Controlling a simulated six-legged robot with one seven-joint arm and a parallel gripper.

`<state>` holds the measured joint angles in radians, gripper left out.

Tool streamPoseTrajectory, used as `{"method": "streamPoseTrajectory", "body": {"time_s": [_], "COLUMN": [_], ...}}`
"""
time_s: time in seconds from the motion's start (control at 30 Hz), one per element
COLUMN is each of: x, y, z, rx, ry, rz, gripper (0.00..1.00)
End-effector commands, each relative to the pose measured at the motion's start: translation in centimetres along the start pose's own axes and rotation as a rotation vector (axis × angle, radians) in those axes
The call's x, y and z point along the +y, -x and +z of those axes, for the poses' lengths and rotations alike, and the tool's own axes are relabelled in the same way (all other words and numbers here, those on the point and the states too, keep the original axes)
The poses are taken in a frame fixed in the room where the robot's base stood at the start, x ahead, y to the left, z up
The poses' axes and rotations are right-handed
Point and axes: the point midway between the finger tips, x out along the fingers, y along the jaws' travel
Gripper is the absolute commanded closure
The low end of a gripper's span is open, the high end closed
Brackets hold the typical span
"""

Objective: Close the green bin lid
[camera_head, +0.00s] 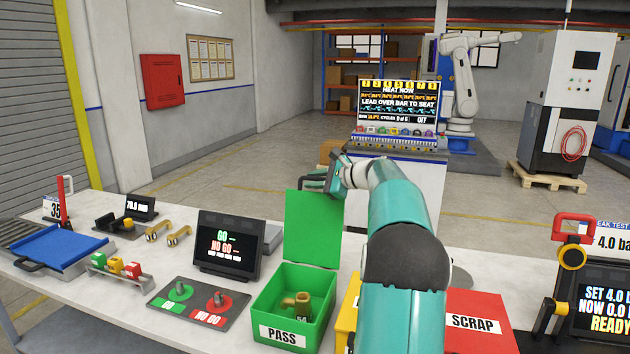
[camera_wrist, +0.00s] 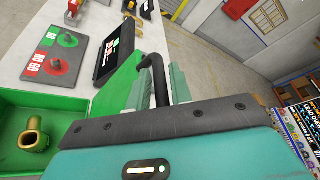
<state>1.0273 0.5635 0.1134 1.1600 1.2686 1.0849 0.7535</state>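The green bin (camera_head: 318,327) labelled PASS stands on the bench, with a brass fitting (camera_head: 297,299) inside it. Its green lid (camera_head: 312,232) stands open, roughly upright at the bin's back edge. My gripper (camera_head: 328,180) is at the top of the lid. In the wrist view the dark lid handle (camera_wrist: 159,80) runs between the two pale green fingers of my gripper (camera_wrist: 158,88), which lie close along both sides of it. The green bin (camera_wrist: 65,110) and its brass fitting (camera_wrist: 33,136) also show there at the left.
A red SCRAP bin (camera_head: 478,322) and a partly hidden yellow bin (camera_head: 345,318) stand right of the green bin. A GO/NO GO gauge plate (camera_head: 200,303) and a dark display (camera_head: 228,246) stand to its left.

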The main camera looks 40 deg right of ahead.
Motion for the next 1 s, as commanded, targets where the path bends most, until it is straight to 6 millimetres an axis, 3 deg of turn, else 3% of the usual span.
{"method": "streamPoseTrajectory", "body": {"time_s": [0.23, 0.33, 1.0], "x": [0.0, 0.0, 0.6], "y": [0.0, 0.0, 0.6], "z": [0.1, 0.1, 1.2], "rx": [0.000, 0.000, 0.000], "ry": [0.001, 0.001, 0.088], "rz": [0.000, 0.000, -0.039], "gripper": [0.80, 1.00, 1.00]}}
